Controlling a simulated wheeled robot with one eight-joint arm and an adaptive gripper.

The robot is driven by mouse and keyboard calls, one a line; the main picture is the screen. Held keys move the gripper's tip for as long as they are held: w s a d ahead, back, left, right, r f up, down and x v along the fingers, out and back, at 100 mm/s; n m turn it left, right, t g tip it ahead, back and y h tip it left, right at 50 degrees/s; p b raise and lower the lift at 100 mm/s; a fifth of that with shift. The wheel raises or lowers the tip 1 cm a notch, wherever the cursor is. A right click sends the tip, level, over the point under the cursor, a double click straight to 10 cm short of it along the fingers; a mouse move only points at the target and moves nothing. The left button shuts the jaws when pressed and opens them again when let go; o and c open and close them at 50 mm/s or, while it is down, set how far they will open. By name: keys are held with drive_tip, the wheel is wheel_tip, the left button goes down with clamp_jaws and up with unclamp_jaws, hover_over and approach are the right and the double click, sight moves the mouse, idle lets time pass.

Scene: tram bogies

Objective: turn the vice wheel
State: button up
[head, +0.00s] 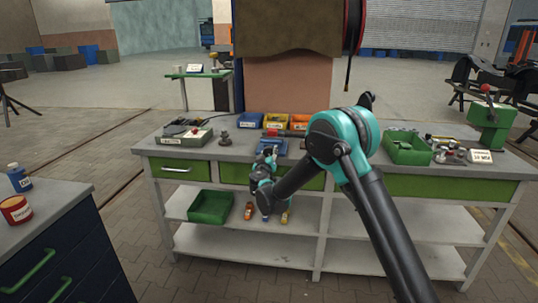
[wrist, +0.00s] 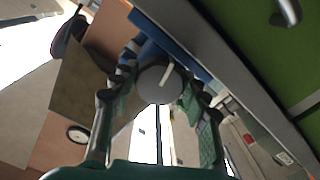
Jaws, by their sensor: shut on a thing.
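The vice wheel (wrist: 153,86) is a round grey disc with a pale bar mark, in the middle of the wrist view. My gripper (wrist: 160,88) has one finger on each side of it and is shut on its rim. In the head view my gripper (head: 263,165) is at the front edge of the bench, in front of the blue vice (head: 273,146). The wheel is hidden there behind my gripper and arm. Part of the blue vice body (wrist: 150,50) shows behind the wheel in the wrist view.
The grey workbench (head: 345,165) has green drawers and a lower shelf. Blue, yellow and orange bins (head: 275,121) stand behind the vice. A green tray (head: 407,148) and a green machine (head: 490,125) are at the right. A dark cabinet (head: 60,255) stands at the front left.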

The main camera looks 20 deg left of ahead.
drive_tip(key=o, duration=1.2)
drive_tip(key=shift+c, duration=0.2)
drive_tip(key=v, duration=1.2)
drive_tip(key=shift+d, duration=0.1)
